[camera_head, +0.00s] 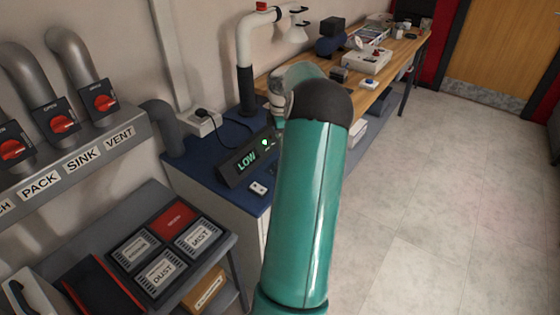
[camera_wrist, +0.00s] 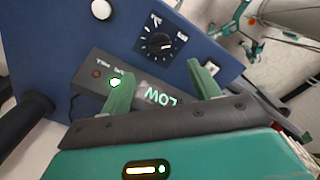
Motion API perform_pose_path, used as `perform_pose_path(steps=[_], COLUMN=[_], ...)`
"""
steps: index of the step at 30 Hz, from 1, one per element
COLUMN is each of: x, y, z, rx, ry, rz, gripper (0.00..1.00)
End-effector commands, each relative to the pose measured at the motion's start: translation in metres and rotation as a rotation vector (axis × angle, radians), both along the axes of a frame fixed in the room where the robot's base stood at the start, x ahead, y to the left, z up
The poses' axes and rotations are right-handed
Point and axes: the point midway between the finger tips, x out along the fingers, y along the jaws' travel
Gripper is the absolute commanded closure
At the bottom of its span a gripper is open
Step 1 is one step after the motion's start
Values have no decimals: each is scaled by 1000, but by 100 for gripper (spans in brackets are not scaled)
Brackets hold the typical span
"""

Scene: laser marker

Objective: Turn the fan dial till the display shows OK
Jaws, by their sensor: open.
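The fan dial (camera_wrist: 158,44) is a round black knob with white marks around it, on a blue surface in the wrist view. In the head view my arm hides it. The dark display box (camera_head: 247,160) shows green LOW letters and a lit green light. The display box also shows in the wrist view (camera_wrist: 145,88), where LOW appears upside down and a red button sits at one end. My gripper (camera_wrist: 163,80) is open, with its two green fingers apart and nothing visible between them but the display. The dial lies beyond the fingertips, apart from them.
A small white block (camera_head: 258,188) lies on the blue top beside the display. A white socket box (camera_head: 200,122) with a black cable stands behind. A white and black extraction pipe (camera_head: 245,65) rises nearby. The wooden bench (camera_head: 400,55) holds several items. The floor at right is clear.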

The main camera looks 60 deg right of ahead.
Motion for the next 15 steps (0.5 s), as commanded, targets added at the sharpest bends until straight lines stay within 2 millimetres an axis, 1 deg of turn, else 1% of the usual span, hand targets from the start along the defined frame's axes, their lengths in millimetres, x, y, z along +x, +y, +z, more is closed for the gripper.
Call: perform_pose_path(steps=[1, 9, 12, 15], x=[0, 0, 0, 1], y=[1, 1, 1, 1], z=[-12, -65, -82, -93], rx=[4, 4, 3, 1], ry=[2, 1, 1, 0], rz=[2, 0, 1, -1], gripper=[38, 38, 38, 38])
